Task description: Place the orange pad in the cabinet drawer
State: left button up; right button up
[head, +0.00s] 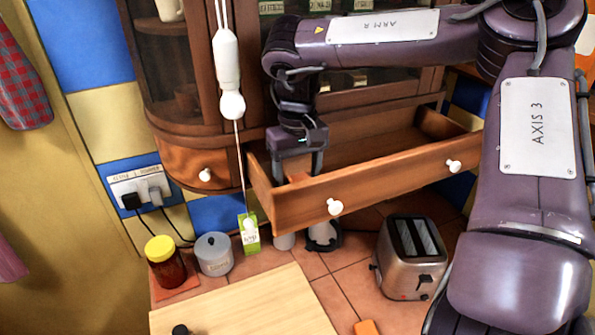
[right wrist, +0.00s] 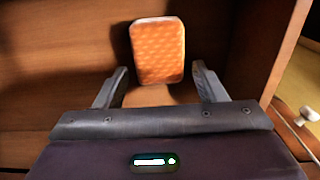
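The orange pad (right wrist: 157,50) shows in the right wrist view, with a quilted face and rounded corners. It is inside the open cabinet drawer (head: 375,185), near the drawer's left end. My right gripper (head: 298,165) reaches down into the drawer. In the right wrist view its fingers (right wrist: 160,83) are spread apart, with a gap on each side of the pad. The pad is mostly hidden in the head view by the gripper and the drawer front. My left gripper is in neither view.
A toaster (head: 412,258) stands on the tiled counter below the drawer. A yellow-lidded jar (head: 165,262), a grey pot (head: 213,254) and a green carton (head: 249,234) stand at left. A white cord pull (head: 230,70) hangs before the cabinet. A wooden board (head: 250,305) lies in front.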

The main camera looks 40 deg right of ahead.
aim_at(297, 173)
jog(key=shift+r, duration=0.2)
jog(key=shift+w+r, duration=0.1)
jog(key=shift+r, duration=0.15)
notch_tip(297, 173, up, 5)
jog(key=shift+r+b, duration=0.1)
jog(key=shift+b, duration=0.75)
notch_tip(297, 173, up, 6)
jog(key=p, duration=0.1)
jog(key=shift+p, duration=0.3)
